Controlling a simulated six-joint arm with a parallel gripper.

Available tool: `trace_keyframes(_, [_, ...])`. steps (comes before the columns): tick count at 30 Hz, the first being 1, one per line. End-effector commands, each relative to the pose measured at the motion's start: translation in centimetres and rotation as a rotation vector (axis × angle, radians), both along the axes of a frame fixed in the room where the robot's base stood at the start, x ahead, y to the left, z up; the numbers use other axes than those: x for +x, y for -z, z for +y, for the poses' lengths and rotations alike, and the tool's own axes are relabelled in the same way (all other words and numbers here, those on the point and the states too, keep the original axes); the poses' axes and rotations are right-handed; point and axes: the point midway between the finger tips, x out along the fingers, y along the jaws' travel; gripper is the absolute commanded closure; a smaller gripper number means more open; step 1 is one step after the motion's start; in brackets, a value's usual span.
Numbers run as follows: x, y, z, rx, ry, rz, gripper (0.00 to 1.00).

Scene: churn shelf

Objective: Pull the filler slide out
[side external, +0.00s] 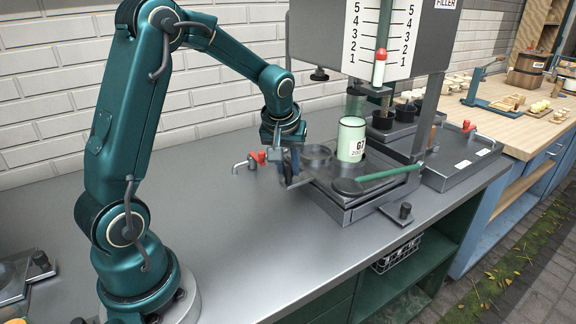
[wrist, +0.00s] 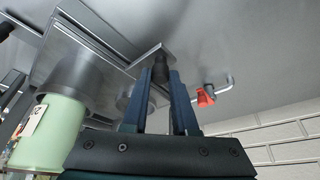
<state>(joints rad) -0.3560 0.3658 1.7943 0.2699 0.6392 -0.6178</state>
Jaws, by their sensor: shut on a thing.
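The filler slide (wrist: 145,62) is a flat grey metal plate at the filler's base, with a dark upright knob (wrist: 160,68) at its near end. My gripper (wrist: 163,76) is shut on this knob, with a finger on each side of it in the wrist view. In the side view my gripper (side external: 289,178) is low at the left end of the filler's base (side external: 345,205), and its fingers hide most of the knob. A pale green can (side external: 351,138) with a "G7" label stands upright on the base. It also shows in the wrist view (wrist: 48,135).
A red-handled tap (side external: 257,157) is just left of my gripper. The filler's scale panel (side external: 378,40) rises behind the can. A green-handled lever (side external: 385,174) lies across the base's right side. The bench (side external: 225,235) is clear at front left.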

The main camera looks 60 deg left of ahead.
Motion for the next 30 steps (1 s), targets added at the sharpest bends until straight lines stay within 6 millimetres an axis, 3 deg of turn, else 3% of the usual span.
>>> trace_keyframes(22, [0.0,-0.1,-0.1,-0.002,0.0,-0.004,1.0])
trace_keyframes(30, [-1.8,-0.2,0.0,-0.002,-0.002,-0.002,1.0])
